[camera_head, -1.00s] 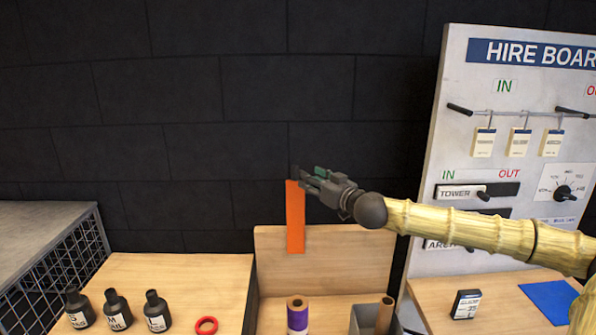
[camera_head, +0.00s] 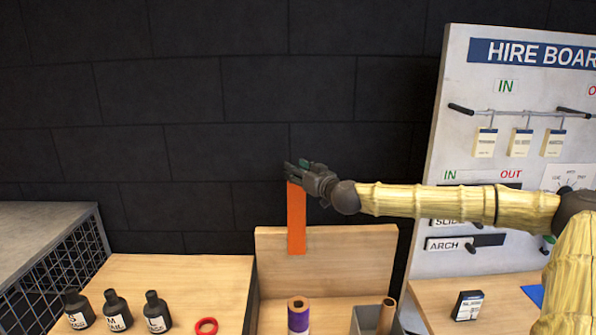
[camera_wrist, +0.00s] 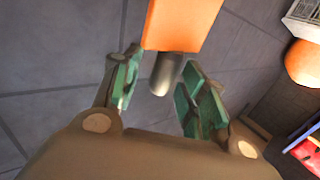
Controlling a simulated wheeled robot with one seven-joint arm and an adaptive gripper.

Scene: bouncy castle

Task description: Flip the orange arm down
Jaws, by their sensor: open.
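The orange arm (camera_head: 296,222) stands upright against the dark wall, its lower end in front of the wooden back panel. My gripper (camera_head: 293,170) is at its top end, reaching in from the right, and hides the tip in the head view. In the wrist view the orange arm (camera_wrist: 182,22) ends in a rounded grey tip (camera_wrist: 165,73). That tip lies between the two green-padded fingers of my gripper (camera_wrist: 158,88). The fingers are open, with a visible gap on either side of the tip.
Black bottles (camera_head: 117,311) and a red ring (camera_head: 206,326) are on the left table. A purple-banded roll (camera_head: 298,316) and a grey bin (camera_head: 366,320) with a cardboard tube (camera_head: 386,314) stand below. The hire board (camera_head: 462,150) is at right. The wall area left of the orange arm is clear.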

